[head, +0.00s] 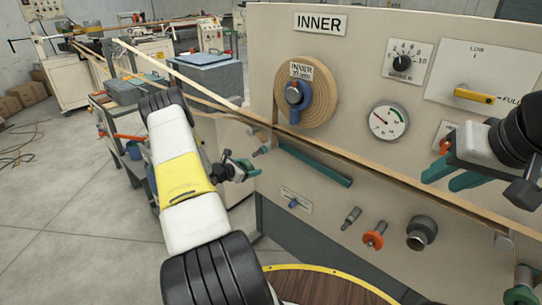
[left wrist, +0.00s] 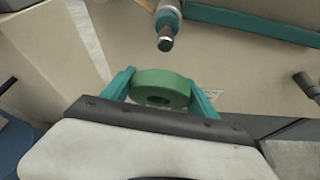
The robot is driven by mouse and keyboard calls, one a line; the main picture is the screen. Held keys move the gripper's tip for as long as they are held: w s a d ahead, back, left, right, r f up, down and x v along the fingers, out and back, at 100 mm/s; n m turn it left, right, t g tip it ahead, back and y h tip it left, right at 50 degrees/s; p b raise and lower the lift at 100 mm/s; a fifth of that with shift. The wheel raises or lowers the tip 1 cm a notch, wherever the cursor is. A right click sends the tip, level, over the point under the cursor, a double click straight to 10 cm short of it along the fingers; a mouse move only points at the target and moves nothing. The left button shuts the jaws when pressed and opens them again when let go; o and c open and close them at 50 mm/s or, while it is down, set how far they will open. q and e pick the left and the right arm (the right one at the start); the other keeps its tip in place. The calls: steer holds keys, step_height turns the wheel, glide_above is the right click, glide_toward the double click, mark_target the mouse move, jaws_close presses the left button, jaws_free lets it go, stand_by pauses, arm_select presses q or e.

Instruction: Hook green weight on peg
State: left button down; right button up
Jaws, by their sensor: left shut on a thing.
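The green weight (left wrist: 160,88), a thick disc with a centre hole, is gripped between the teal fingers of my left gripper (left wrist: 160,95) in the left wrist view. A metal-tipped peg with a teal collar (left wrist: 167,28) points toward it, just beyond and apart from the weight. In the head view my left gripper (head: 246,169) is beside the panel's left edge, just below a short peg (head: 261,151). The weight is hard to make out there. My right gripper (head: 453,178) is in front of the panel at the right, its teal fingers apart and empty.
The beige panel (head: 330,155) carries a wooden roll (head: 316,112), a gauge (head: 388,121) and dials. A long strip (head: 390,175) runs across it. Lower pegs stick out, one with an orange disc (head: 373,238), and a green disc (head: 520,295) is at lower right. A round wooden table (head: 320,285) is below.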

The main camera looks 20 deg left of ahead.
arm_select(q)
steer(key=s+a+r, duration=0.1)
steer(key=s+a, duration=0.3)
steer(key=s, duration=0.5)
steer(key=shift+s, duration=0.35)
stand_by(0.6)
